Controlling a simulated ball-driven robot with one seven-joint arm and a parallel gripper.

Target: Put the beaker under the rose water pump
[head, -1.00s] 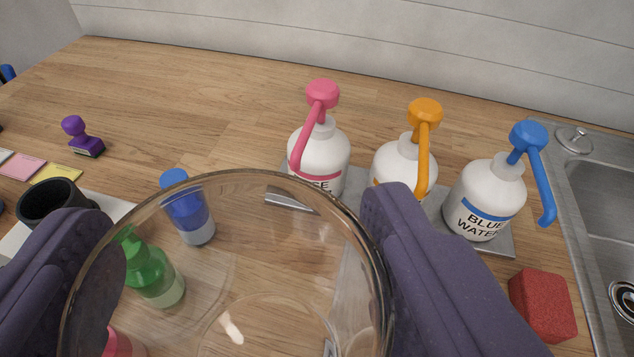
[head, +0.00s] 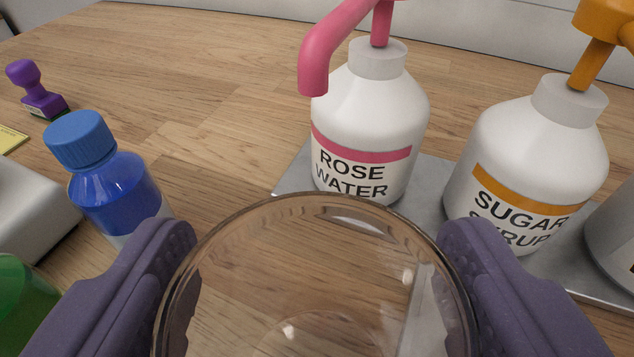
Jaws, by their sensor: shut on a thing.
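My gripper (head: 318,265) is shut on the clear glass beaker (head: 310,203), with one purple finger on each side of its rim. The beaker is upright in the lower middle of the head view, and its lower part is out of the picture. The rose water pump (head: 375,135) is a white bottle with a pink band and pink spout, standing just beyond the beaker. Its spout (head: 316,75) points left and toward me, and its tip shows above and beyond the beaker's rim. The beaker hides the bottle's front foot area.
The sugar syrup pump (head: 530,155) stands to the right on the same grey tray (head: 293,177). A blue bottle (head: 110,180) and a green bottle (head: 22,305) stand left. A purple stamp (head: 37,90) sits farther back. Wood between is clear.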

